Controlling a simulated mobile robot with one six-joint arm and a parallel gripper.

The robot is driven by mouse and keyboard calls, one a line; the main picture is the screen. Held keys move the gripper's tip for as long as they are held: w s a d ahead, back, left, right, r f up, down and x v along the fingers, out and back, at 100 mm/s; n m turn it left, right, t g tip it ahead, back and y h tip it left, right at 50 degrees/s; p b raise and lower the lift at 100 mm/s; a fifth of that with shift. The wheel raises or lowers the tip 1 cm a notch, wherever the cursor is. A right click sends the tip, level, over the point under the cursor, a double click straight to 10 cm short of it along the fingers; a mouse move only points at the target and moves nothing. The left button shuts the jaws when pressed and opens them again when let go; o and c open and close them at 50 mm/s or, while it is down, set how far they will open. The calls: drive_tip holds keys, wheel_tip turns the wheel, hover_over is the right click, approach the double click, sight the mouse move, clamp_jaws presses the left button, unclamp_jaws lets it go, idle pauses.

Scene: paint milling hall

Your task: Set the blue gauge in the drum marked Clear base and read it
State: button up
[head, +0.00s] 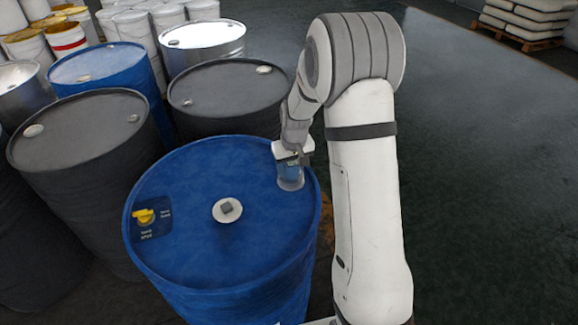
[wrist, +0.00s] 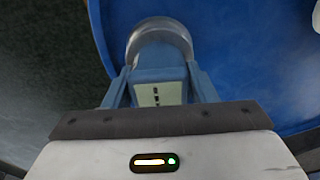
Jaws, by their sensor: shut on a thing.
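My gripper (head: 291,158) is shut on the blue gauge (wrist: 155,62), which has a pale face with dark marks and a grey round end. In the head view the gauge (head: 290,174) is partly hidden by my gripper. It is at the right rim of the blue drum's lid (head: 210,255); I cannot tell whether it is seated in an opening there. A yellow fitting (head: 144,216) stands at the lid's left beside a dark label (head: 150,228) with small writing that I cannot read surely. A pale disc with a grey square knob (head: 228,209) is mid-lid.
Two dark grey drums (head: 85,140) (head: 225,95), another blue drum (head: 100,68) and a metal drum (head: 203,42) stand close behind and left. White pails (head: 130,22) are at the back. Stacked sacks on a pallet (head: 525,20) are far right. The floor at right is clear.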

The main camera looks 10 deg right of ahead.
drive_tip(key=shift+f, duration=0.2)
drive_tip(key=o, duration=1.3)
drive_tip(key=shift+o, duration=0.2)
drive_tip(key=r, duration=0.5)
drive_tip(key=s+r+b, duration=0.1)
drive_tip(key=r, duration=0.1)
drive_tip(key=shift+d+r, duration=0.1)
drive_tip(key=shift+r, duration=0.05)
drive_tip(key=shift+s+r, duration=0.1)
drive_tip(key=shift+r, duration=0.1)
